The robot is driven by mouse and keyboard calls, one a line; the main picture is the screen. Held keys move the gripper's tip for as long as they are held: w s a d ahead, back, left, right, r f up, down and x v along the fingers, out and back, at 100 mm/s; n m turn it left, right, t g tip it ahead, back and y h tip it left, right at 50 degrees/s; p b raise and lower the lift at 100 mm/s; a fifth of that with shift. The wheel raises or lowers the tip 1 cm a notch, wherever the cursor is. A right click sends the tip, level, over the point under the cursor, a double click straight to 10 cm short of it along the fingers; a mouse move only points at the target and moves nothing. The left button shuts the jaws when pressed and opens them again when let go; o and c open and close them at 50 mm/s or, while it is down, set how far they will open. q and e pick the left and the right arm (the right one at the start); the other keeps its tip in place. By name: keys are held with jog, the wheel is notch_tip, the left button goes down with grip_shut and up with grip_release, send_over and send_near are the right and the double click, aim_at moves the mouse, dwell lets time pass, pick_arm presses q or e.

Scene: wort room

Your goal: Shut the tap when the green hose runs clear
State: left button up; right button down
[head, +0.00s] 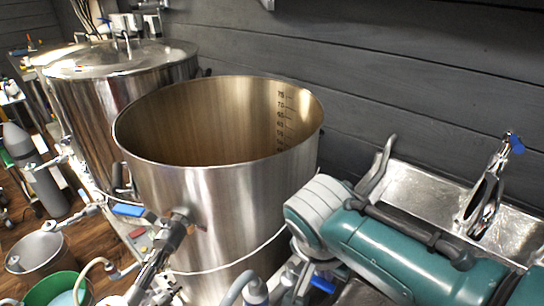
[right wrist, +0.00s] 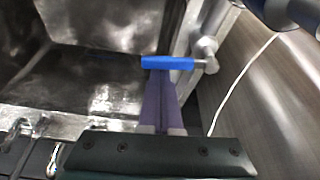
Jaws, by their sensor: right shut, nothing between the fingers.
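In the right wrist view, my right gripper (right wrist: 162,80) has its purple fingers together and empty. The fingertips reach up to a blue tap handle (right wrist: 150,62) on a metal fitting; I cannot tell whether they touch it. In the head view, a blue handle (head: 322,284) shows low beside my right arm, and another blue handle (head: 128,210) is left of the open steel kettle (head: 225,190). A pale hose (head: 83,275) hangs into a green bucket (head: 45,289) holding pale liquid. I cannot make out a green hose. My left gripper is out of view.
A lidded steel kettle (head: 120,62) stands behind the open one. A steel sink (head: 415,183) with a blue-handled faucet (head: 487,185) lies at the right. A small steel pot (head: 36,249) and a grey cylinder (head: 45,185) stand at the left.

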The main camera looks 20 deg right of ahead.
jog(key=shift+s+a, duration=0.2)
jog(key=shift+a, duration=0.05)
dwell(0.3)
